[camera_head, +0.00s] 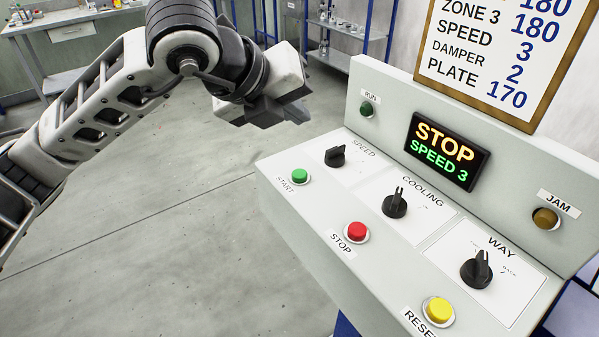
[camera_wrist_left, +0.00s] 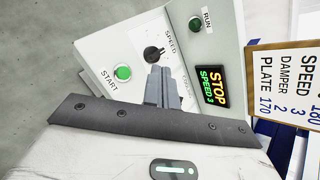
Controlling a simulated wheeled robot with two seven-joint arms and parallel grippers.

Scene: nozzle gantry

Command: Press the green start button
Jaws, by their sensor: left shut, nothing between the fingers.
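The green start button (camera_head: 300,176) sits at the left end of the light grey control panel (camera_head: 300,215), above the label START. It also shows in the left wrist view (camera_wrist_left: 123,73), to the left of the fingers. My left gripper (camera_head: 297,105) is shut and empty. In the head view it hangs above and behind the panel's left end, apart from the button. Its closed fingers (camera_wrist_left: 163,88) show in the left wrist view. The display (camera_head: 443,151) reads STOP, SPEED 3. My right gripper is not in view.
The panel also holds a speed knob (camera_head: 335,156), a cooling knob (camera_head: 395,203), a way knob (camera_head: 477,270), a red stop button (camera_head: 356,232) and a yellow reset button (camera_head: 438,310). A dark green RUN lamp (camera_head: 367,109) and an amber JAM lamp (camera_head: 546,218) are on the upright face.

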